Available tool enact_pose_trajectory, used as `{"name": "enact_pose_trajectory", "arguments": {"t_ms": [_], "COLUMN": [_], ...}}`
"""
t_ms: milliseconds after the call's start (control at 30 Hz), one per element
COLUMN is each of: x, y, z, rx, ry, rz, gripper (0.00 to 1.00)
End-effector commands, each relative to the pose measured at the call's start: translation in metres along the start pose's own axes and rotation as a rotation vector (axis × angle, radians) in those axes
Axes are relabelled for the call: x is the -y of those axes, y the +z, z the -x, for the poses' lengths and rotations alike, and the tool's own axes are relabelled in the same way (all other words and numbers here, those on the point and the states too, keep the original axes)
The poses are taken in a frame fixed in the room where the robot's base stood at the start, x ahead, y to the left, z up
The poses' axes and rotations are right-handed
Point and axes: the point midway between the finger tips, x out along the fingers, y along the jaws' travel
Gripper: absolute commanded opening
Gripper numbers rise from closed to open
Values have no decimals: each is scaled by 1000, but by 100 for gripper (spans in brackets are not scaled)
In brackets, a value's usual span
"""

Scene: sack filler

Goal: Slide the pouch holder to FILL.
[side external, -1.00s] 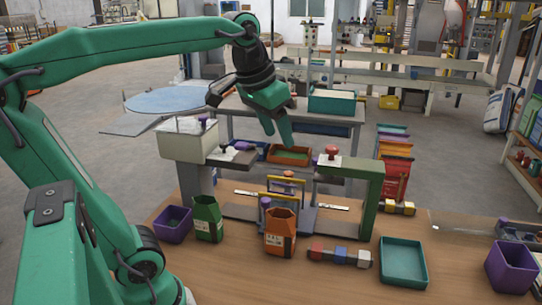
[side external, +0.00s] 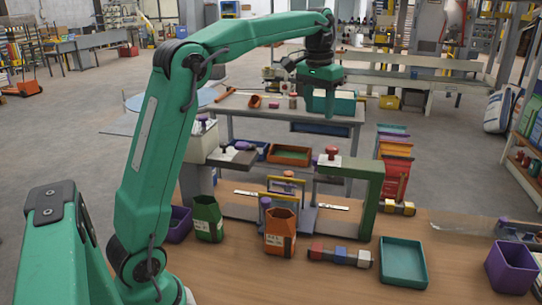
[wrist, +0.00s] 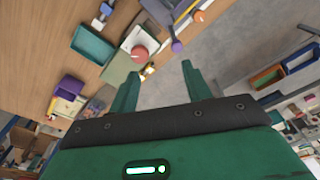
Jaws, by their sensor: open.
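The pouch holder (side external: 303,214) looks to be the blue-grey carriage with a yellow frame, sitting on the bench rail between the left hopper block and the green arch. A purple knob (side external: 265,202) stands at its front left, partly behind an orange pouch (side external: 280,233). In the wrist view the purple knob (wrist: 177,46) lies near the top centre. My gripper (side external: 330,108) is up in the air, above and beyond the green arch (side external: 370,195), away from the holder. Its two fingers (wrist: 160,69) are apart with nothing between them. I cannot read any FILL mark.
A red knob (side external: 332,152) tops a white block by the green arch. A green pouch (side external: 207,218) stands left of the orange one. Coloured blocks (side external: 340,255), a teal tray (side external: 403,262) and a purple bin (side external: 511,266) are at the front right. Bare wood lies between them.

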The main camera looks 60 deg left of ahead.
Motion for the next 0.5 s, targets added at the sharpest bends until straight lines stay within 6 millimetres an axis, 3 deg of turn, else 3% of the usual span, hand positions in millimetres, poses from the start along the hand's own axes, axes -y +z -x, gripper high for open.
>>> {"name": "enact_pose_trajectory", "arguments": {"t_ms": [200, 500], "x": [17, 30], "y": [-27, -43], "z": [-22, -40], "rx": [47, 81], "ry": [0, 0], "rz": [25, 44], "gripper": [49, 49]}}
